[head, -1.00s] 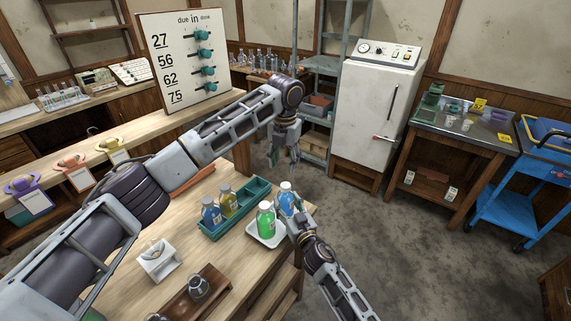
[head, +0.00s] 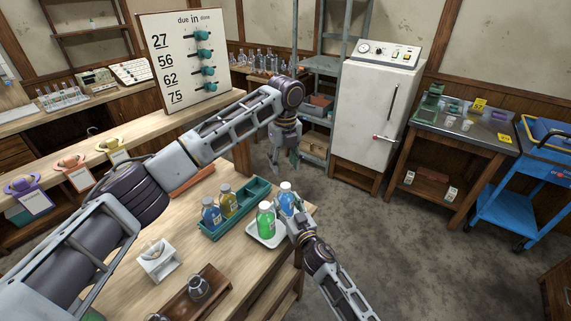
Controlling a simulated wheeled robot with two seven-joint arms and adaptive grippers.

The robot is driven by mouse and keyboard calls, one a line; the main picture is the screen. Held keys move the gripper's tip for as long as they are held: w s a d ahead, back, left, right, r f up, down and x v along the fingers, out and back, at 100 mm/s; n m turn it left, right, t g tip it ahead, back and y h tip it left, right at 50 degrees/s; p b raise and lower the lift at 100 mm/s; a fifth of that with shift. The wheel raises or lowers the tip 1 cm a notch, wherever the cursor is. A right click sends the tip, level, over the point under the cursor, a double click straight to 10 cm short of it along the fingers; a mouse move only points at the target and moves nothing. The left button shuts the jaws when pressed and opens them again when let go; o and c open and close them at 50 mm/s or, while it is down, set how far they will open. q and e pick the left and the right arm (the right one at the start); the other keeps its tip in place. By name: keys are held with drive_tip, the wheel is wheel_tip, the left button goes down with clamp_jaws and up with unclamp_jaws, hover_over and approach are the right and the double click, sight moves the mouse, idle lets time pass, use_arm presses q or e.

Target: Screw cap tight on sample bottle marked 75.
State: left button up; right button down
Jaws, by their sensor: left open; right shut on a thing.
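A bottle of bright blue liquid with a pale cap (head: 286,188) stands at the table's right end. My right gripper (head: 288,212) is shut on it from the front right. My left gripper (head: 284,162) hangs open and empty, above and behind that bottle, pointing down. A green bottle (head: 266,221) stands on a white tray (head: 277,243) beside it. The bottle labels are too small to read, so I cannot tell which is marked 75, nor how tight the cap is.
The teal rack has empty compartments (head: 257,188) at its far end. A white stand (head: 160,260) and a brown wooden block with a glass vessel (head: 198,288) are at the table's front. A board with numbers 27, 56, 62 and 75 (head: 184,60) stands behind.

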sight(286, 185)
use_arm(q)
drive_tip(key=n, duration=0.7)
drive_tip(key=shift+s, duration=0.1)
drive_tip(key=n, duration=0.3)
drive_tip(key=shift+s+d+n, duration=0.1)
drive_tip(key=shift+n, duration=0.3)
drive_tip(key=n, duration=0.3)
drive_tip(key=shift+n, duration=0.4)
drive_tip(key=n, duration=0.6)
drive_tip(key=shift+s+n, duration=0.1)
drive_tip(key=shift+n, duration=0.3)
drive_tip(key=n, duration=0.3)
drive_tip(key=shift+n, duration=2.1)
drive_tip(key=shift+f, duration=0.2)
drive_tip(key=shift+f, duration=3.9)
